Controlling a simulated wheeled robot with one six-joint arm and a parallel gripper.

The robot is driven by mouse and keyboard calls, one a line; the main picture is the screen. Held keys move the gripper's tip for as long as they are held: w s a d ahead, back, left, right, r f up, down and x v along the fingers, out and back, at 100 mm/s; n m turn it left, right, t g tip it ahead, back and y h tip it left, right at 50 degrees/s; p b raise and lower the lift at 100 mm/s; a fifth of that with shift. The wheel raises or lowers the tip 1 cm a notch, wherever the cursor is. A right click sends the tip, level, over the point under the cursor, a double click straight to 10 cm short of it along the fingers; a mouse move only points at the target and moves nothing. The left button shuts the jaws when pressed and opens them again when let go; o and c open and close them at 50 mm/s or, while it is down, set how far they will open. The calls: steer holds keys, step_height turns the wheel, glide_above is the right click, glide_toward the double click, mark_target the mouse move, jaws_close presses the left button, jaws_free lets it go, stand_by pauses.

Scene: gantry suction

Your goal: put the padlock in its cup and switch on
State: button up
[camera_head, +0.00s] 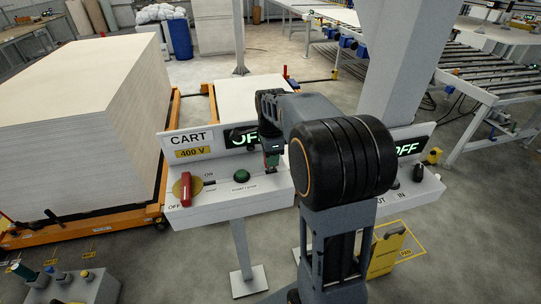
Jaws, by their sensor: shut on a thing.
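My gripper (271,153) points down over the right part of the left control box (225,201), behind my dark arm joint. It is shut on a small reddish piece (272,160), probably the padlock; its shape is mostly hidden. I cannot make out the cup. The CART box has a red rotary handle (185,188) on a yellow disc, standing nearly upright, with OFF at its lower left and ON at its upper right. A green button (241,174) is right of it. The CART display (240,137) is partly covered and shows green letters starting with "O".
A right control box (423,189) with a green OFF display (410,147) and a black knob (418,173) is partly behind my arm. A large board stack (75,130) stands on an orange cart at left. A button box (65,287) is at lower left.

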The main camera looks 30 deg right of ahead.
steer(key=shift+f+b, duration=0.85)
steer(key=shift+f, duration=0.6)
steer(key=o, duration=1.1)
steer(key=shift+c, duration=0.2)
steer(key=shift+r, duration=0.1)
step_height(320, 180, up, 14)
steer(key=shift+f, duration=0.1)
steer(key=shift+c, duration=0.4)
